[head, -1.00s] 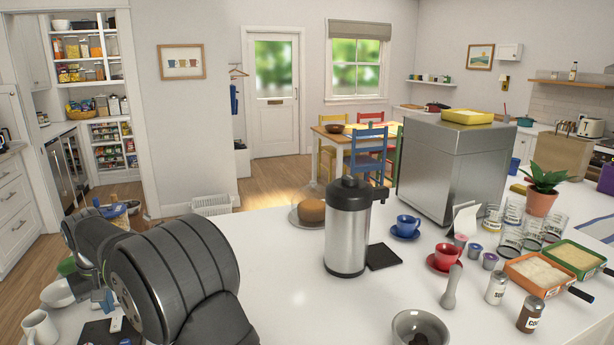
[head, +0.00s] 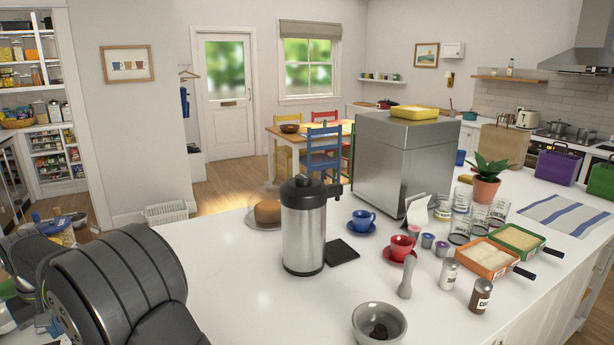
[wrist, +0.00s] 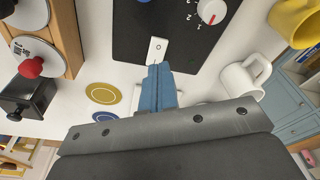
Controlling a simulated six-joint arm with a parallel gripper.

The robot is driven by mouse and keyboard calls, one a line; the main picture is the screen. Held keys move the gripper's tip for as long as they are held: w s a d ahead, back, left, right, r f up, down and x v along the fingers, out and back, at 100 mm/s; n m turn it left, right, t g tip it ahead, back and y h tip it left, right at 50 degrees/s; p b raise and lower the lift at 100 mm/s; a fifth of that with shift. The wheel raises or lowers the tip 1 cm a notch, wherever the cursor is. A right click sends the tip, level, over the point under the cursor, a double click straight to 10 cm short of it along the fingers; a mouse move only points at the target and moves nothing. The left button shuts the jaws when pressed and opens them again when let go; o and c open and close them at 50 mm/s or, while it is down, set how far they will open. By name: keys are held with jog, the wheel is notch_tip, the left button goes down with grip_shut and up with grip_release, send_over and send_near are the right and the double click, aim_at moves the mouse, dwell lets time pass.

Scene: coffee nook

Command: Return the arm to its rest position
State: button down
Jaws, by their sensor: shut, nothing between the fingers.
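My gripper (wrist: 160,75) shows in the wrist view as a pair of blue fingers closed together, with nothing between them. It is above the white counter, and its tips overlap the lower edge of a black panel in the picture. Whether the tips touch the panel cannot be told. In the head view my dark arm fills the lower left corner, and the fingers cannot be made out there.
The wrist view shows the black panel (wrist: 185,40) with a red-and-white knob, a white mug (wrist: 243,77) and a yellow mug (wrist: 294,20). In the head view, a steel flask (head: 303,235), a grey bowl (head: 362,316) and a steel box (head: 385,170) stand on the counter.

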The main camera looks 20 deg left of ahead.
notch_tip(320, 180, down, 4)
jog(key=shift+r, duration=0.1)
jog(key=shift+r, duration=0.15)
notch_tip(320, 180, up, 13)
jog(key=s+d+m+t, duration=0.1)
jog(key=s+m, duration=0.1)
jog(key=m, duration=0.4)
jog(key=shift+d+t, duration=0.4)
dwell(1.2)
